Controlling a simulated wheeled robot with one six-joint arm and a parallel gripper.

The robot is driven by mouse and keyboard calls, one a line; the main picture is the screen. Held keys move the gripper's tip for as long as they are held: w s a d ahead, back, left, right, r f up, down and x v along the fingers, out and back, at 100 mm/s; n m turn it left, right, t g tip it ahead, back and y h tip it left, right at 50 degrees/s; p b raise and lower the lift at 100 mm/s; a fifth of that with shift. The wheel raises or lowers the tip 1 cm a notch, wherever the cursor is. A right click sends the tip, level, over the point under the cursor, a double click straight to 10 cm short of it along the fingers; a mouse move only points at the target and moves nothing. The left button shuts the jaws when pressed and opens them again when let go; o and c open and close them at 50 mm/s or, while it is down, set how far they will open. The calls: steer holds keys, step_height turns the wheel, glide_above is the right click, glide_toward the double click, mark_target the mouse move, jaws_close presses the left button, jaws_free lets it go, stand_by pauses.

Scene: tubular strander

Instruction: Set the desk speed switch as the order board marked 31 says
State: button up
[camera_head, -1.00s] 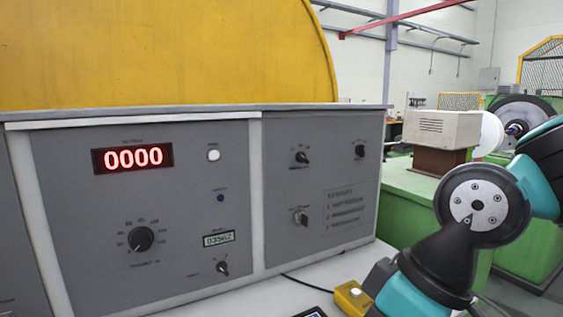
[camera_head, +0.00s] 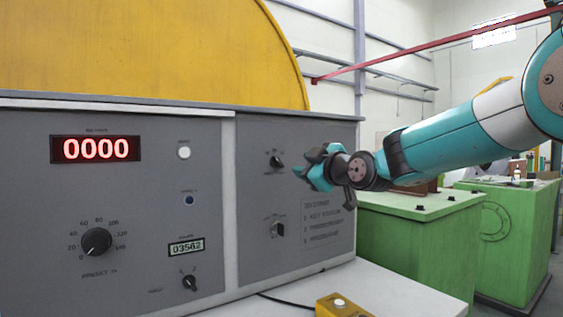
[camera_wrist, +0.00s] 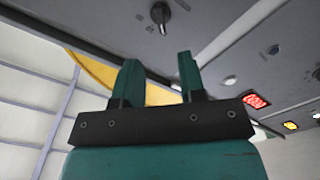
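The grey desk panel bears several dark switches, and I cannot tell from the lettering which is the speed switch. A dial (camera_head: 96,241) with a numbered scale is at lower left. A small selector (camera_head: 189,282) is below the counter reading 03562. On the right panel are an upper switch (camera_head: 276,162) and a key-type switch (camera_head: 277,229). My gripper (camera_head: 303,171) is in front of the right panel, covering its upper right part. In the wrist view my gripper (camera_wrist: 159,78) is open and empty. A dark knob (camera_wrist: 161,14) shows beyond its fingers, apart from them. No board marked 31 is visible.
A red display (camera_head: 96,149) reads 0000, with a white button (camera_head: 184,152) beside it. A yellow button box (camera_head: 342,306) and a cable lie on the pale desktop (camera_head: 390,290). Green machine housings (camera_head: 415,235) stand to the right. The yellow hood (camera_head: 130,50) rises behind.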

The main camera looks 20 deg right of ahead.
mark_target(280, 163)
steer(key=p+x, duration=0.2)
steer(key=x, duration=0.8)
steer(key=shift+w+a+f, duration=0.1)
steer(key=shift+w, duration=0.25)
jaws_close()
